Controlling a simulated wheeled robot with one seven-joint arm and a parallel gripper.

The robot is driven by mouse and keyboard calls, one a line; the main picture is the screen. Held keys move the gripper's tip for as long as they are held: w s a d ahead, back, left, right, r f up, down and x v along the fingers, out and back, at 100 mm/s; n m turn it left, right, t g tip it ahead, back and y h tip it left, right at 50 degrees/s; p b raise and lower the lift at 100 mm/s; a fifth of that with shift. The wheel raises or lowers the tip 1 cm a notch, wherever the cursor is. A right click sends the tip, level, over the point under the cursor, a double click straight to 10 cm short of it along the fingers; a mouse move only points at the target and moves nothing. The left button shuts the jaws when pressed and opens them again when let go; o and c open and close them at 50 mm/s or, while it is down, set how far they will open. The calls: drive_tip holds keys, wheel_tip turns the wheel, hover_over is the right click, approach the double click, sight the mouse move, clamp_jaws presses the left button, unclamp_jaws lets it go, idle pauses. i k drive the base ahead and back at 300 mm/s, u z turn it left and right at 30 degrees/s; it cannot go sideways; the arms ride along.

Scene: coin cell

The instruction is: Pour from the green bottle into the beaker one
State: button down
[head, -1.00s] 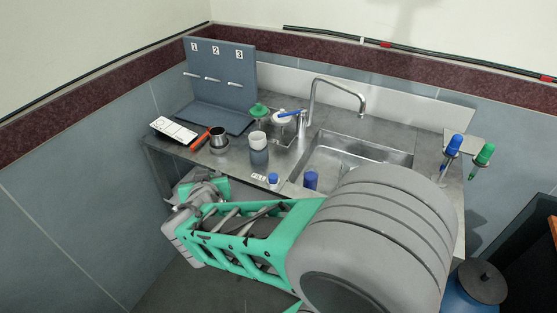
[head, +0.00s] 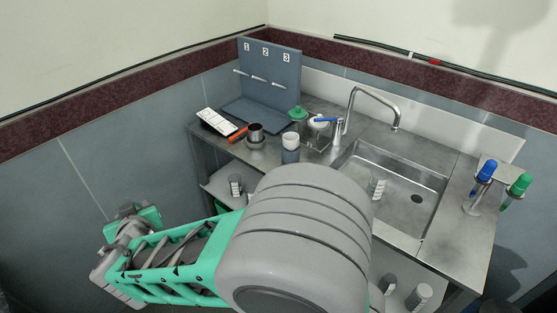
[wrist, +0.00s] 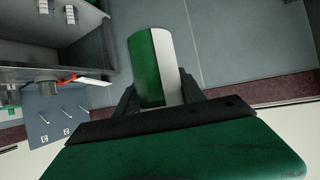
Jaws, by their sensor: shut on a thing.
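My gripper (wrist: 158,92) is shut on the green bottle (wrist: 148,68), which has a white label along one side, in the wrist view. The bottle is held beside the bench, over open floor. In the head view my arm reaches to the lower left, and I cannot make out the bottle there. Another beaker (head: 376,187) shows in the sink. I cannot tell which one is beaker one.
The steel counter holds a metal cup (head: 255,134), a jar (head: 290,148), a green-topped flask (head: 297,114) and a numbered board (head: 272,62). The sink (head: 410,200) has a tall tap (head: 375,92). Blue (head: 485,172) and green (head: 520,186) droppers stand at the right.

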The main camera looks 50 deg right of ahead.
sight(377, 184)
drive_tip(key=u, duration=0.35)
drive_tip(key=i, duration=1.1)
drive_tip(key=z, duration=2.75)
